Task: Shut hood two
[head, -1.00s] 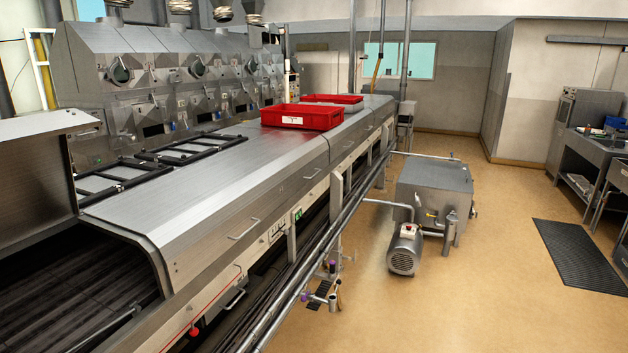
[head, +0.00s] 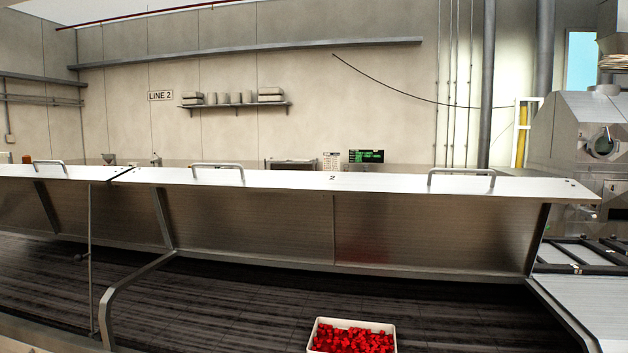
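Hood two (head: 290,177), a long brushed-steel hood marked "2" on its top edge, stands raised over the dark dryer bed in the head view. Two grab handles show on its top, one handle (head: 218,172) left of the middle and another handle (head: 462,178) near its right end. Its inner face is turned towards me. Neither of my grippers is in view.
A second raised hood (head: 50,171) adjoins on the left. A white tray of red pieces (head: 352,337) sits on the dark slatted bed (head: 230,305) below hood two. A steel cover (head: 590,305) lies to the right. A shelf (head: 235,104) hangs on the back wall.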

